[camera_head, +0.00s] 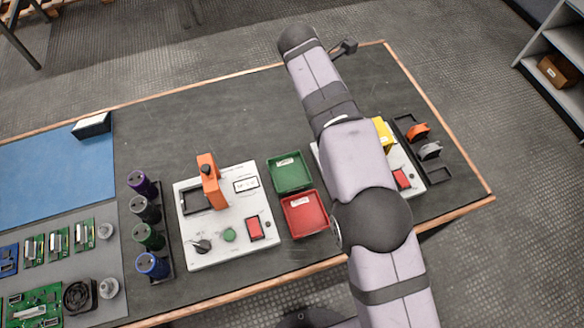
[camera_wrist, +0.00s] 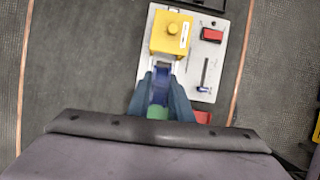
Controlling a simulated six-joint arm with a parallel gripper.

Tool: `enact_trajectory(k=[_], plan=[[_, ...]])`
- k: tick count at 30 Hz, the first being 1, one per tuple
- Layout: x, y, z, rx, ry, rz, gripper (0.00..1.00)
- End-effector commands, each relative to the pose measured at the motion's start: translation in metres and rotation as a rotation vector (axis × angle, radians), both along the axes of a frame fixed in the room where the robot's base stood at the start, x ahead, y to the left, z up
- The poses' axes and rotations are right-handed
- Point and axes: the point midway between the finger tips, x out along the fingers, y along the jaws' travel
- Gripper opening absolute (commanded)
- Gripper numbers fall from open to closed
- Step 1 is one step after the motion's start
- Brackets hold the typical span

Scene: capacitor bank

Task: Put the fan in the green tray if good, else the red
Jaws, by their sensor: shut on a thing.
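In the wrist view my gripper (camera_wrist: 163,75) is shut on a small dark blue thing (camera_wrist: 160,87), too blurred to identify. It is beside the yellow block (camera_wrist: 170,35) on the right white test panel (camera_wrist: 207,53); whether they touch is unclear. In the head view my arm hides the gripper. A black fan (camera_head: 80,296) lies at the lower left on the grey mat. The green tray (camera_head: 291,173) and red tray (camera_head: 304,215) look empty. Parts of the green tray (camera_wrist: 158,113) and red tray (camera_wrist: 203,117) show in the wrist view.
A white panel (camera_head: 190,240) with an orange clamp (camera_head: 209,182) stands left of the trays. Several capacitors (camera_head: 153,265) stand in a row farther left. Circuit boards (camera_head: 37,305) lie on the mat. A black rack (camera_head: 437,175) is at the right. The table's back middle is clear.

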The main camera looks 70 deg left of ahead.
Motion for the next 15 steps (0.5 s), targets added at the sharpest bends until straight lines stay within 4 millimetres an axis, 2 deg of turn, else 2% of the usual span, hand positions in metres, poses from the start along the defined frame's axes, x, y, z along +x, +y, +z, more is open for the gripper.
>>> enact_trajectory(k=[4, 15], plan=[[-0.013, 0.003, 0.020, 0.002, 0.000, 0.022, 0.00], [-0.032, -0.011, 0.030, -0.001, 0.000, 0.053, 0.00]])
